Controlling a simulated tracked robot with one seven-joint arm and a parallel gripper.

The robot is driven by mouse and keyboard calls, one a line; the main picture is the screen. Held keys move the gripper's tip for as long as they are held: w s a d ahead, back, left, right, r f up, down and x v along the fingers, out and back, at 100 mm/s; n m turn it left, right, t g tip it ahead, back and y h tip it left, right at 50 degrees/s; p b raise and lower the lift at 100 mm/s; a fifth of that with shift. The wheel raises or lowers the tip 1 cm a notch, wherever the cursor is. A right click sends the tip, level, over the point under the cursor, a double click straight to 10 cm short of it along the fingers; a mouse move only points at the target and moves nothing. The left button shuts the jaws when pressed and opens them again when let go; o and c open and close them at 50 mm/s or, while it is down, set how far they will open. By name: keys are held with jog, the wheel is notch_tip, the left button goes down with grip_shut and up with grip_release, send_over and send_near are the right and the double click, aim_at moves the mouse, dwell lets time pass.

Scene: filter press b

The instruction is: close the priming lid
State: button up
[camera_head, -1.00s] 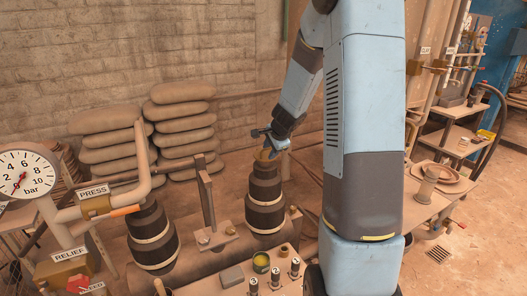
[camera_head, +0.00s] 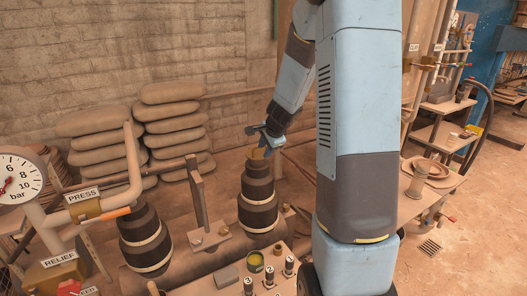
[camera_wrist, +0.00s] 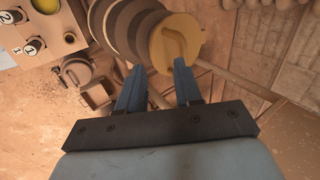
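A yellow round lid with a bar handle (camera_wrist: 176,44) sits at the end of a dark ringed column in the wrist view, which I take to be the priming lid. In the head view a small brass-yellow part (camera_head: 259,153) shows at the top of the dark ringed column (camera_head: 257,200), partly hidden by my gripper (camera_head: 266,137). In the wrist view my gripper (camera_wrist: 157,72) has its two blue fingers apart, near the lower edge of the lid, with nothing clearly between them. I cannot tell whether the lid is seated or tilted.
A second dark column (camera_head: 145,240) and an upright lever (camera_head: 198,195) stand left of it. A control panel with a yellow-green lamp (camera_head: 255,261) lies in front. Stacked sacks (camera_head: 175,130) are behind by the wall. A pressure gauge (camera_head: 18,180) is at far left.

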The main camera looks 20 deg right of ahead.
jog(key=v, duration=1.1)
jog(key=shift+w, duration=0.2)
jog(key=shift+d+r, duration=0.1)
jog(key=shift+d, duration=0.05)
jog(key=s+a+r+n, duration=0.3)
jog(key=s+a+n, duration=0.1)
jog(key=s, duration=0.5)
jog(key=s+a+r+n, duration=0.3)
jog(key=s+a+n, duration=0.1)
jog(key=s+n, duration=0.3)
jog(key=s+a+r+n, duration=0.4)
jog(key=s+n, duration=0.1)
jog(key=s, duration=0.6)
jog(key=shift+s+g+h, duration=0.3)
jog(key=shift+s+h, duration=0.1)
